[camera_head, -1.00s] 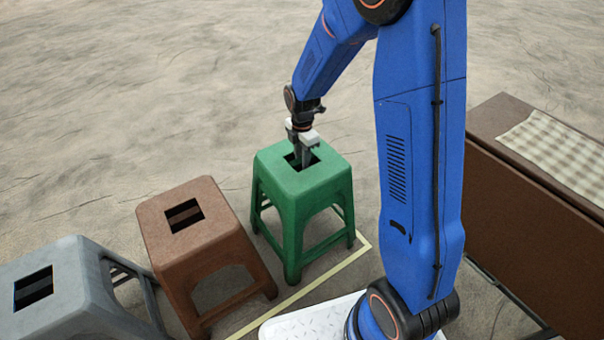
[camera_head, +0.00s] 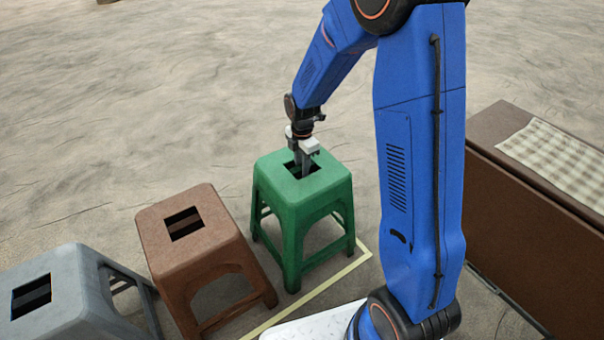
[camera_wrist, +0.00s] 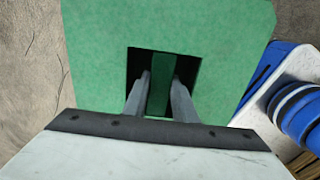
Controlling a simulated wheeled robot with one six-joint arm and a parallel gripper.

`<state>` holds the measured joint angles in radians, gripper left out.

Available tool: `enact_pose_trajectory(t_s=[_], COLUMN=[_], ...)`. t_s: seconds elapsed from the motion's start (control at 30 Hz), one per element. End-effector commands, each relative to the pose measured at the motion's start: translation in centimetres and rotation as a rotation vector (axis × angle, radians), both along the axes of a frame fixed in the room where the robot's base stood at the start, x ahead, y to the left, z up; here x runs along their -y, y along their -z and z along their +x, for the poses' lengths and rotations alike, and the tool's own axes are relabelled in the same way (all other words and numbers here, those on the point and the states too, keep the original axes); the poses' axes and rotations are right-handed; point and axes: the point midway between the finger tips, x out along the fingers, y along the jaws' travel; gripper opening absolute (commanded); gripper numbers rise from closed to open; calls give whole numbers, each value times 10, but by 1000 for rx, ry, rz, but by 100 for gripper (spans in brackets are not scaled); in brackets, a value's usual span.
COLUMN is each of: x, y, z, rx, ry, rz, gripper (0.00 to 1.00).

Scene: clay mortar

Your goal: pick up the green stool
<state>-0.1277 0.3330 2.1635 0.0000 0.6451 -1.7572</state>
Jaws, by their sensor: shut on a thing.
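The green stool (camera_head: 303,208) stands upright at the centre of the head view, with a square opening in its seat. My gripper (camera_head: 303,168) points down into that opening. In the wrist view the green seat (camera_wrist: 215,40) fills most of the picture. There my gripper's two fingers (camera_wrist: 160,95) reach into the opening, one on each side of the green bar (camera_wrist: 160,70) that crosses it, and are shut on that bar. The fingertips are partly hidden inside the opening. Whether the stool's legs touch the ground is hard to tell.
A brown stool (camera_head: 210,245) stands close to the left of the green one, and a grey stool (camera_head: 75,280) stands further left. A brown table or chest (camera_head: 520,220) with a checked cloth (camera_head: 555,155) is at the right. A pale yellow line (camera_head: 330,283) runs along the ground. Open ground lies behind.

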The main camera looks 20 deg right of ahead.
Motion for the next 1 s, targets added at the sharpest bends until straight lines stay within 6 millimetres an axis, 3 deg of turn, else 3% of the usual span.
enact_pose_trajectory(t_s=[0.27,0.7,1.0], x=[0,0,0], y=[-31,-125,-168], z=[1,1,1], rx=[6,5,3], ry=[0,0,0], rz=[1,1,0], gripper=[0,0,0])
